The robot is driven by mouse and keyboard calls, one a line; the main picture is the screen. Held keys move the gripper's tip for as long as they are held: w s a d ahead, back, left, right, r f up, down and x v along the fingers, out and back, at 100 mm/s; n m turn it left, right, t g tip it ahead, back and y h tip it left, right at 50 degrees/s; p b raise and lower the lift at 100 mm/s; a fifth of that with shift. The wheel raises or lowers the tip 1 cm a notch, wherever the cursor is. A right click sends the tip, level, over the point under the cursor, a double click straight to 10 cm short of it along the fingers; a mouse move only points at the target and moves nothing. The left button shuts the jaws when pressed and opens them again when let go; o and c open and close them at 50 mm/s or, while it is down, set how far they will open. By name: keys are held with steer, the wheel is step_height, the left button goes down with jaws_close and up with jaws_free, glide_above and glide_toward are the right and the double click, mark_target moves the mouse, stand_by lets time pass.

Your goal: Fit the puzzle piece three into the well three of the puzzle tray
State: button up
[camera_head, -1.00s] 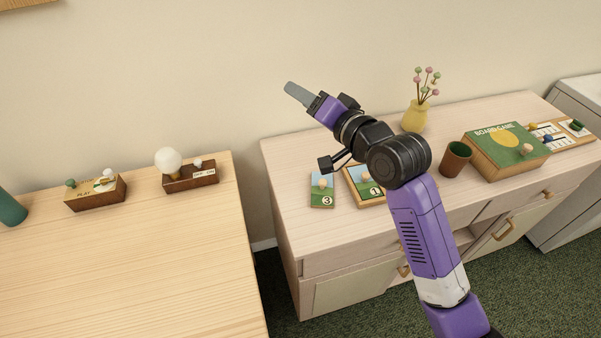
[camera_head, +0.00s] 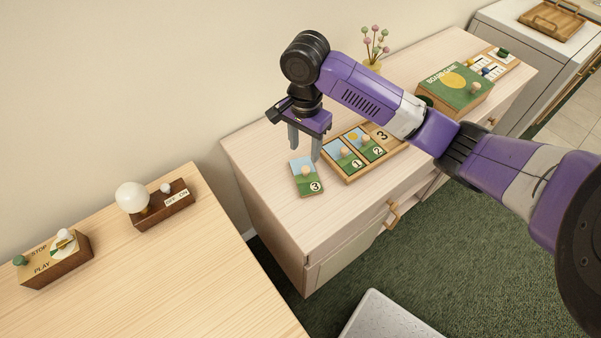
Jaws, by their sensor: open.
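Puzzle piece three (camera_head: 307,179), a small picture tile with a knob and a number 3, lies on the cabinet top just left of the puzzle tray. The wooden puzzle tray (camera_head: 352,178) holds pieces one (camera_head: 343,157) and two (camera_head: 367,147) with knobs. Well three (camera_head: 383,134), at the tray's right end, is bare wood marked 3. My gripper (camera_head: 304,153) points down with fingers apart and empty, over the far edge of piece three. I cannot tell its exact height above the piece. My arm passes above the right end of the tray.
The board game box (camera_head: 454,88) stands farther right, with a vase of flowers (camera_head: 373,68) behind my arm. A separate wooden table (camera_head: 150,270) at left carries a lamp block (camera_head: 162,205) and a play/stop block (camera_head: 55,260). The cabinet's front left top is clear.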

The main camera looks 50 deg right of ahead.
mark_target(305, 169)
steer(key=shift+s+f+p, duration=0.15)
steer(key=shift+f+p, duration=0.15)
steer(key=shift+f, duration=1.65)
steer(key=shift+s+f+p, duration=0.1)
steer(key=shift+f+p, duration=0.2)
steer(key=shift+f, duration=1.6)
steer(key=shift+c, duration=0.5)
jaws_close()
